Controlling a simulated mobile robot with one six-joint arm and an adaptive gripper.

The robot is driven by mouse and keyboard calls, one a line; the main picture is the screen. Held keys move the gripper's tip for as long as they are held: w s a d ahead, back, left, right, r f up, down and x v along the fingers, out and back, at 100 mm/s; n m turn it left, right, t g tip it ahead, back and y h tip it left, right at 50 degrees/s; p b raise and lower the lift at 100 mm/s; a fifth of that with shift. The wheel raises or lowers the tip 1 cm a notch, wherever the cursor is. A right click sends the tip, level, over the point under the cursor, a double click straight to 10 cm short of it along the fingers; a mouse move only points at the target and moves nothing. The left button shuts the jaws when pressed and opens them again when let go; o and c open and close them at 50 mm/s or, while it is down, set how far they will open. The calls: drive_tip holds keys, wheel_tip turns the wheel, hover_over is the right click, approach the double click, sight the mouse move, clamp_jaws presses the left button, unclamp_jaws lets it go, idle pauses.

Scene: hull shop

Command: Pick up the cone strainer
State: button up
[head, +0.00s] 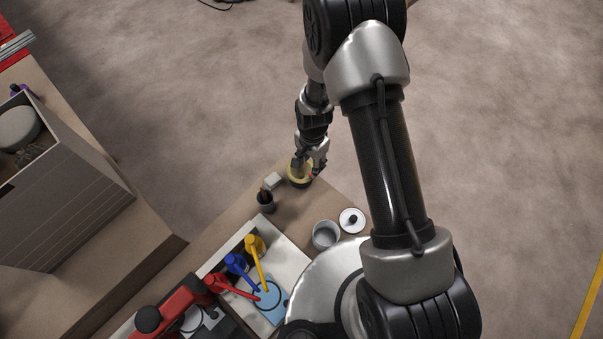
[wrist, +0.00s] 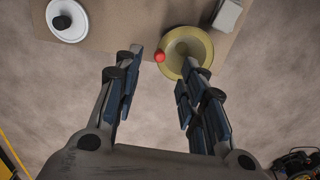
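A round, yellow, bowl-like piece, which I take for the cone strainer (head: 293,180), is near the far corner of the table. In the wrist view the strainer (wrist: 188,40) shows a wide yellow rim, with a small red ball (wrist: 160,56) at its left edge. My gripper (wrist: 163,62) is open, with nothing between its fingers. Its right fingertip overlaps the yellow rim in the picture, and its left finger is left of the red ball. In the head view my gripper (head: 312,168) is right above the strainer and partly hides it. I cannot tell whether they touch.
A pale block (head: 273,181) and a dark cup (head: 265,202) stand close by the strainer. A grey pot (head: 325,234) and a white lid with a black knob (head: 351,220) are nearer me. Blue, yellow and red-handled tools lie at the front left. Open floor lies beyond the table edge.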

wheel_tip(320, 180, down, 4)
drive_tip(key=shift+b, duration=0.45)
drive_tip(key=shift+w+d+f+b, duration=0.2)
drive_tip(key=shift+f+b, duration=0.3)
drive_tip(key=shift+f, duration=0.9)
drive_tip(key=shift+w+d+f+b, duration=0.15)
drive_tip(key=shift+f+b, duration=0.35)
drive_tip(key=shift+f, duration=0.85)
drive_tip(key=shift+a, duration=0.1)
drive_tip(key=shift+c, duration=0.4)
clamp_jaws()
